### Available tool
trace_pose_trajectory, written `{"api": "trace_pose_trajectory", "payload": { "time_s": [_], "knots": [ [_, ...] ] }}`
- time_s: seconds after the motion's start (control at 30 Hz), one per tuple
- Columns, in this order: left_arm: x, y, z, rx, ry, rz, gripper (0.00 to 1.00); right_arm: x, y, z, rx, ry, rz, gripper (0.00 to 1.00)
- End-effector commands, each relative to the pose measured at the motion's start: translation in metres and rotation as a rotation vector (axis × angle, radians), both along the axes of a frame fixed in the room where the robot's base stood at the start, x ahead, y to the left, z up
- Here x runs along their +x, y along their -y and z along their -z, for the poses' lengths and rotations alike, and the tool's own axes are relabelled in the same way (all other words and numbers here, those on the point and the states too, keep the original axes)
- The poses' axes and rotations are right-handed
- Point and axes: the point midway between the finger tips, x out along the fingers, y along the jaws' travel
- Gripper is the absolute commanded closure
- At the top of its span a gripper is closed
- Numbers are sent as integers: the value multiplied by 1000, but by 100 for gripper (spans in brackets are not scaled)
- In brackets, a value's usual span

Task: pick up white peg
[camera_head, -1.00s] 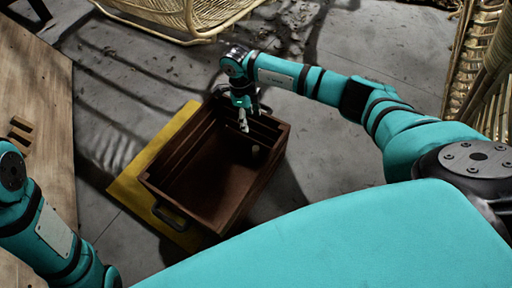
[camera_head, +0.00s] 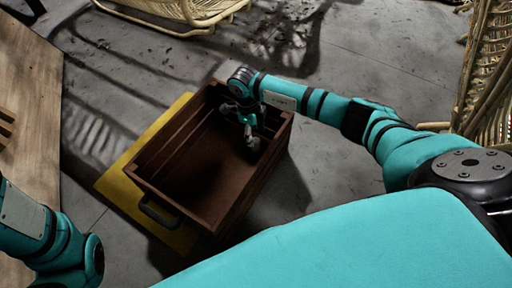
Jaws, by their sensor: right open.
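A dark brown wooden crate (camera_head: 160,192) stands on the floor, open at the top. My right gripper (camera_head: 251,138) reaches down into the crate's far right part, near its right wall. It is open. A small pale spot shows at its fingertips; I cannot tell whether it is the white peg or the fingertips themselves. The peg is not clearly seen apart from the gripper and may be hidden by it. My left arm shows at the lower left, but its gripper is out of view.
A yellow board (camera_head: 116,180) lies under the crate. A wooden table (camera_head: 33,110) is at the left edge. Rattan chairs (camera_head: 490,95) stand at the right and the top. The crate's near part looks empty, and grey floor (camera_head: 370,50) is clear beyond my right arm.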

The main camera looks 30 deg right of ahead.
Motion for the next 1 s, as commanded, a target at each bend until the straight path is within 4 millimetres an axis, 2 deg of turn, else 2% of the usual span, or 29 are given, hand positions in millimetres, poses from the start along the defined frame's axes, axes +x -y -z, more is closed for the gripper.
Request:
{"api": "trace_pose_trajectory", "payload": {
  "time_s": [0.03,0.23,0.57,0.93,1.0],
  "knots": [
    [0,0,13,0,0,0,60,-2,1,13,-1,-1,0,45],
    [0,0,39,1,1,0,60,-7,3,39,1,-1,1,45],
    [0,0,41,1,-2,1,60,-7,4,41,0,0,0,45],
    [0,0,41,0,-2,0,60,-7,4,41,0,0,0,93],
    [1,0,41,0,-2,0,60,-7,4,41,0,0,0,96]
  ]
}}
